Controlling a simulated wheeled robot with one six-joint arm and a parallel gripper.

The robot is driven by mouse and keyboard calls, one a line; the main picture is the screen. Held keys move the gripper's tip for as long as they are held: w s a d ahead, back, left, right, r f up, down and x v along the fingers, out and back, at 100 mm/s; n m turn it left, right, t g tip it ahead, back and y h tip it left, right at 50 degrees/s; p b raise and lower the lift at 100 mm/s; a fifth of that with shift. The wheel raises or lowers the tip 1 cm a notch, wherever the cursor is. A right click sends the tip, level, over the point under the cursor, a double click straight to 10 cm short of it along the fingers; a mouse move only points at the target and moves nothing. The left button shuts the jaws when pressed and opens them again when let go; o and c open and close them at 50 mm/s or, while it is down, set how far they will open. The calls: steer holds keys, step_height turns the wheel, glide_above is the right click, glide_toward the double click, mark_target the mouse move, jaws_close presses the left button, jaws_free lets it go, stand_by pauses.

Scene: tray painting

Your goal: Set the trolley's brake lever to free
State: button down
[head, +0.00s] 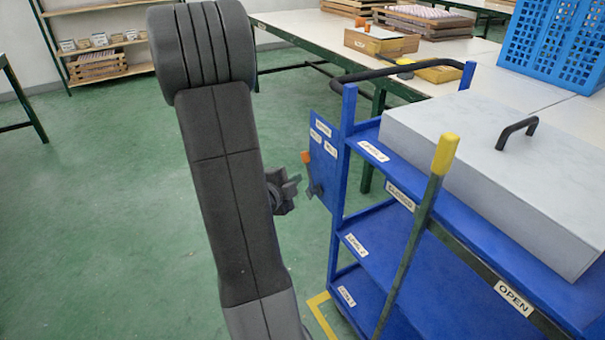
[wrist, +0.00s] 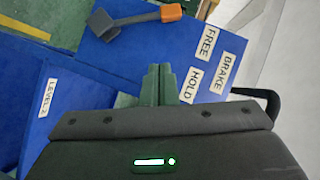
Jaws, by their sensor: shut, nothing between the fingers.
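The brake lever has a grey arm and an orange tip (head: 306,158); it also shows in the wrist view (wrist: 171,13). It sits on a blue panel (head: 328,172) at the near-left end of the blue trolley (head: 362,131). In the wrist view the orange tip lies closer to the FREE label (wrist: 208,42) than to the HOLD label (wrist: 192,86). My gripper (head: 296,188) is beside the panel, left of the lever's lower part. In the wrist view its fingers (wrist: 160,70) are together and empty, apart from the lever.
A yellow-topped lever (head: 446,155) stands along the trolley's side between CLOSED and OPEN labels. A pale lidded box (head: 480,120) fills the top shelf. A black push handle (head: 400,70) rises at the trolley's end. A table (head: 300,22) stands behind. Green floor is clear to the left.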

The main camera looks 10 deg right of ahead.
steer(key=shift+v, duration=1.05)
